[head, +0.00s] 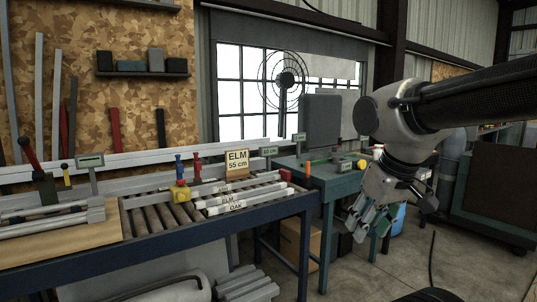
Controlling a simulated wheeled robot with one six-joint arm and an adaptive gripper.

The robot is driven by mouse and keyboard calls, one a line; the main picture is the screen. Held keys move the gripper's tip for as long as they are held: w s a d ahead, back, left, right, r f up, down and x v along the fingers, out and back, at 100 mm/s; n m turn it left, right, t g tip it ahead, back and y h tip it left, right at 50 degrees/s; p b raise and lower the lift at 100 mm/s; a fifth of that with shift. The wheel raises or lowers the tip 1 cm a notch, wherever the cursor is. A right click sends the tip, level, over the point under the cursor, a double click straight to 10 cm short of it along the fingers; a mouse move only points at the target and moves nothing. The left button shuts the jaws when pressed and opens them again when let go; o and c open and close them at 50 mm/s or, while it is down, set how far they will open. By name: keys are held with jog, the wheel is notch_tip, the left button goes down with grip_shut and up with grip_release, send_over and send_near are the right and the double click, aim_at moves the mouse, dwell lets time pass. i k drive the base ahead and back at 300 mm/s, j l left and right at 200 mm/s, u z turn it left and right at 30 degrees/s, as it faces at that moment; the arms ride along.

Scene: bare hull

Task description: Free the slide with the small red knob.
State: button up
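A small red knob (196,167) on a short post stands on the roller table, just behind and right of a yellow block (180,194). A blue knob (179,168) stands beside it to the left, above the yellow block. The slide under the red knob is too small to make out, and its lower part is partly hidden by the block. My gripper (368,222) hangs at the right, pointing down and left, with its fingers apart and nothing seen between them. It is well away from the knobs, in front of the green bench.
The roller table (170,258) carries white bars (243,197) and an "ELM 55 cm" sign (237,161). A larger red lever (30,153) stands at the left. A green bench (328,180) with a grey upright panel stands between table and arm. Open floor (400,275) lies below my gripper.

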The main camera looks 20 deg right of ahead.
aim_at(180, 182)
jog(key=i+j, duration=0.2)
jog(key=i, duration=0.35)
jog(key=i+j, duration=0.2)
jog(key=i, duration=0.3)
jog(key=i+j+u, duration=0.1)
jog(key=i+j, duration=0.15)
jog(key=i, duration=0.3)
jog(key=i+j, duration=0.15)
jog(key=i, duration=0.35)
